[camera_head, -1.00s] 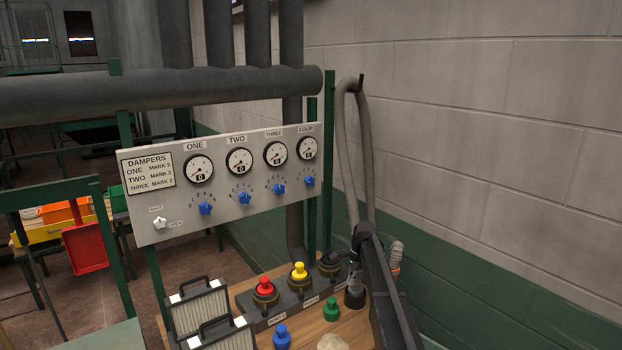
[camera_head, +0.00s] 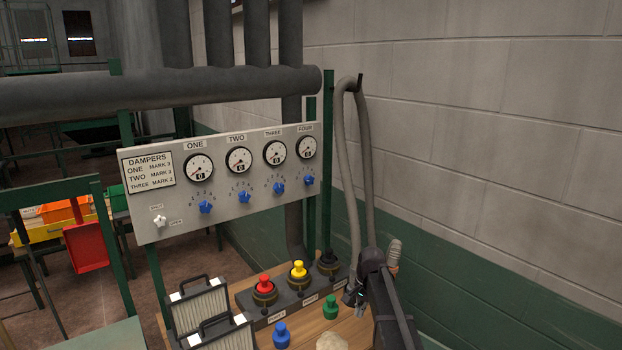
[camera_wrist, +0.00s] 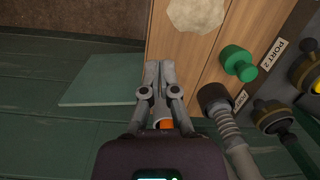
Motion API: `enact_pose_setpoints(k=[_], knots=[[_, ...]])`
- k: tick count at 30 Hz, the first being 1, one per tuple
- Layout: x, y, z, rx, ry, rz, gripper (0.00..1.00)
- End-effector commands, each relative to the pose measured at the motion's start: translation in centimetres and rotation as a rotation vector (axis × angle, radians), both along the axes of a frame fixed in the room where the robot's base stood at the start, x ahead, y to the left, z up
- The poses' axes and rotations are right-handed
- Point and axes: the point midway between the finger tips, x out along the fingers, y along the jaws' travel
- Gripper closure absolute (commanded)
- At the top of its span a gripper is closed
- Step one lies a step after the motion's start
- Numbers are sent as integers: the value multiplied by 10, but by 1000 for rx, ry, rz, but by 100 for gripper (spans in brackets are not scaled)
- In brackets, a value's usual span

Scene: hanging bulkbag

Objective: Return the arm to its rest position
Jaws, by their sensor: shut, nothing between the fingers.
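My gripper (camera_wrist: 159,72) is in the wrist view with its two grey fingers together and empty, over the edge of the wooden bench top (camera_wrist: 180,45). In the head view my gripper (camera_head: 353,297) is small and partly hidden at the end of my dark arm, at the right end of the bench. A grey ribbed hose (camera_wrist: 230,130) with a dark end lies just right of the gripper in the wrist view. The hose (camera_head: 366,150) hangs in a loop beside the green post in the head view.
Red (camera_head: 263,284), yellow (camera_head: 298,269), blue (camera_head: 281,335) and green (camera_head: 330,307) plugs are on the bench. A gauge panel (camera_head: 220,185) stands behind them, with filter frames (camera_head: 197,310) at left. A block wall (camera_head: 480,130) is close on the right.

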Motion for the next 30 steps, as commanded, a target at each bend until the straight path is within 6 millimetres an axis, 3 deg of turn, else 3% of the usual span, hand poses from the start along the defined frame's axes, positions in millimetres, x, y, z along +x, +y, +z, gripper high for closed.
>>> enact_pose_setpoints(k=[1,3,9,15,21,30], knots=[[-35,-2,0,-9,-12,59,100],[-63,-4,-1,-20,-28,149,100],[-144,-11,-2,-58,-67,402,100],[-204,-17,-2,-89,-89,610,100],[-228,-21,-2,-104,-96,708,100],[-227,-21,-2,-105,-97,719,100]])
